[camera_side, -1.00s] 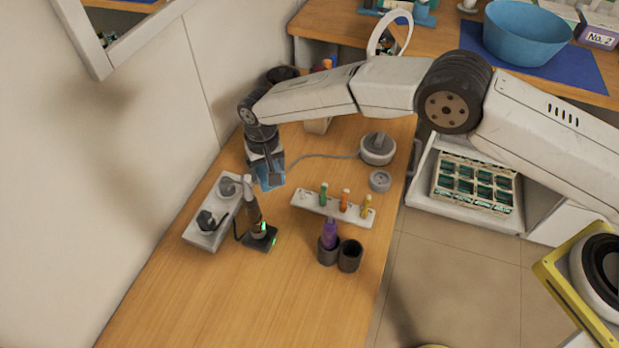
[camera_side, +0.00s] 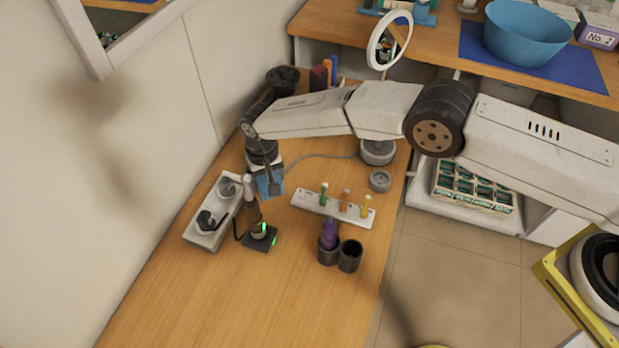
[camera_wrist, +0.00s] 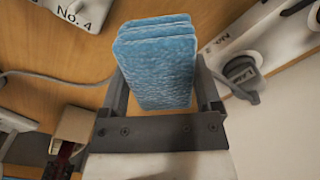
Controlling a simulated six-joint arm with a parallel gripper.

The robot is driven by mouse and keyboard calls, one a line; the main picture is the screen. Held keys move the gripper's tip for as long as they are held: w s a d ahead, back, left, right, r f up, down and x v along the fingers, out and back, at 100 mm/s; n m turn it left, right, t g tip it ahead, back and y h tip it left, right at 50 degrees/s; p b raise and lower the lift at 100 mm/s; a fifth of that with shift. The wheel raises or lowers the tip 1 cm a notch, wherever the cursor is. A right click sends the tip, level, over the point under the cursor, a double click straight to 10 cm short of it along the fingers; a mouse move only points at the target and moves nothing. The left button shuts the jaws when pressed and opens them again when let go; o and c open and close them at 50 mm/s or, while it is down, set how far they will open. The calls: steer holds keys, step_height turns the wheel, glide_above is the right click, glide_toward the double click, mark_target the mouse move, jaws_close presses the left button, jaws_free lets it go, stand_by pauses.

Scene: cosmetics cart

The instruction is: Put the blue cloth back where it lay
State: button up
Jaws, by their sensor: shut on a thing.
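The blue cloth (camera_wrist: 158,65) is a folded, textured light-blue stack in the wrist view, between the two fingers of my gripper (camera_wrist: 165,98). My gripper is shut on it. In the side view the cloth (camera_side: 264,186) shows as a small blue patch at my gripper (camera_side: 269,184), which points down over the wooden counter, behind the power strip and the device on its black base. I cannot tell whether the cloth touches the counter. The spot where the cloth lay is not marked in these views.
A white power strip (camera_side: 213,222) with plugs and a black-based device (camera_side: 260,238) stand close by. A white rack (camera_side: 333,208) with several coloured sticks and two dark cups (camera_side: 349,256) stand to the right. A cord runs to a round grey device (camera_side: 377,152). The front counter is clear.

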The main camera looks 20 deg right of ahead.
steer(key=shift+f, duration=0.55)
steer(key=o, duration=0.9)
steer(key=shift+r, duration=0.2)
step_height(320, 180, up, 13)
stand_by(0.4)
